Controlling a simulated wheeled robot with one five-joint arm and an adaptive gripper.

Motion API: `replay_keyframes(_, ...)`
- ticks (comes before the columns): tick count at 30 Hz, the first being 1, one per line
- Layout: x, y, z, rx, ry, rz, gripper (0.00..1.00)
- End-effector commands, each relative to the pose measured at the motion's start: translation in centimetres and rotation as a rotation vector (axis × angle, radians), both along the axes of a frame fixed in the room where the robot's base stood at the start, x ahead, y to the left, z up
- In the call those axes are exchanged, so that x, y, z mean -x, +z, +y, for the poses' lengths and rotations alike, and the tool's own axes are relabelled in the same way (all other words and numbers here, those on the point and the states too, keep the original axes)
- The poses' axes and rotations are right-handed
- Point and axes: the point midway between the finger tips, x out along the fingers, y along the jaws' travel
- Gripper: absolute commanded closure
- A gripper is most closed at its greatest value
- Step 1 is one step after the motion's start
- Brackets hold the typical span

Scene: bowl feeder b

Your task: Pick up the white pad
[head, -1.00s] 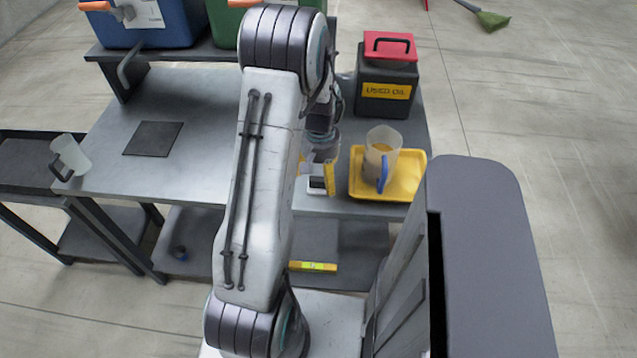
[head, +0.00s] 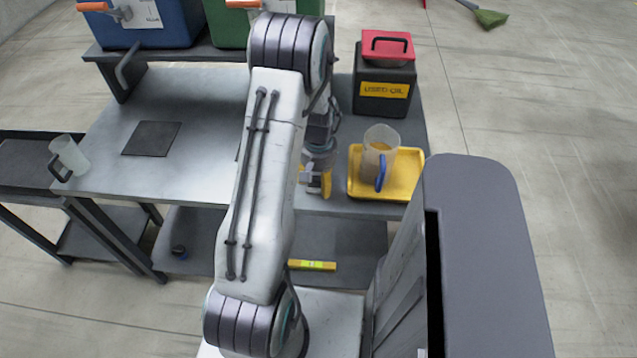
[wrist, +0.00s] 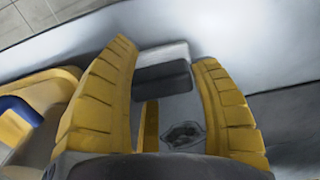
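The white pad (wrist: 163,52) shows in the wrist view as a small block with a white far part and a dark grey near part. It lies on the grey table top (head: 205,100) near its front edge.
A yellow tray (head: 411,187) holding a clear jug (head: 383,140) with a blue handle stands close to the right of my gripper. A used-oil box (head: 386,95) with a red lid stands behind. A dark mat (head: 152,138) and another jug (head: 69,155) are at the left.

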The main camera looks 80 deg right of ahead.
Motion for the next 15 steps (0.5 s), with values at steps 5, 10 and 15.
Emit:
replay_keyframes(5, 0.00, 0.02, -0.01, 0.000, 0.000, 0.000, 0.60)
replay_keyframes(10, 0.00, 0.02, -0.01, 0.000, 0.000, 0.000, 0.76)
replay_keyframes(15, 0.00, 0.02, -0.01, 0.000, 0.000, 0.000, 0.91)
